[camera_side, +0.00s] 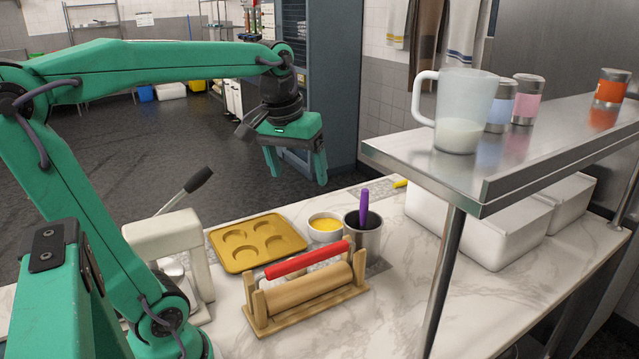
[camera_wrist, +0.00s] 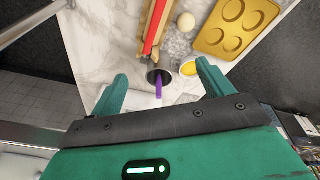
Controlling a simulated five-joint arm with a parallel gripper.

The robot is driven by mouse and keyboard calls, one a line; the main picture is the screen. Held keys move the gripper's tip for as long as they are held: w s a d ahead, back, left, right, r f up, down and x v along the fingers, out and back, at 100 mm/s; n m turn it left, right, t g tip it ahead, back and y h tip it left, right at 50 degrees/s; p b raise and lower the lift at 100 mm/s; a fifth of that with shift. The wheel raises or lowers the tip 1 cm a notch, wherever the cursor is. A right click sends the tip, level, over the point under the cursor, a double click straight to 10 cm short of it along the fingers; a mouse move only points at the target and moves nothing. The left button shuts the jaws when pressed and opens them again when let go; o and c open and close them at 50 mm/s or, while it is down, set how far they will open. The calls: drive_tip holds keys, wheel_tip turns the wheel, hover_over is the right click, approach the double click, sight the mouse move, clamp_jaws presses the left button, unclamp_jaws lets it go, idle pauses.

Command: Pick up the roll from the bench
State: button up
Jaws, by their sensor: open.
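A small round pale roll (camera_wrist: 186,22) lies on the marble bench in the wrist view, between the rolling pin rack and the gold baking tin. In the side view the rack mostly hides that spot, and I cannot make the roll out clearly. My gripper (camera_side: 295,172) is open and empty, high above the far part of the bench, beyond the cups. In the wrist view its two fingers (camera_wrist: 163,82) are spread apart, with the roll well beyond their tips.
The rack with red and wooden rolling pins (camera_side: 312,294), the gold tin (camera_side: 235,261), a bowl of yellow contents (camera_side: 325,236) and a metal cup (camera_side: 368,243) with a purple handle crowd the bench. A steel shelf (camera_side: 410,162) overhangs the right side. Front-right marble is clear.

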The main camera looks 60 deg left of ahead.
drive_tip(key=shift+w+a+f+n+g, duration=1.1)
drive_tip(key=shift+w+a+n, duration=1.3)
drive_tip(key=shift+a, duration=2.8)
drive_tip(key=shift+n+h, duration=0.3)
drive_tip(key=shift+h, duration=0.1)
drive_tip(key=f, duration=1.6)
drive_tip(key=s+f, duration=0.1)
drive_tip(key=f, duration=0.7)
drive_tip(key=shift+f, duration=0.1)
drive_tip(key=shift+f, duration=2.5)
drive_tip(key=c, duration=1.1)
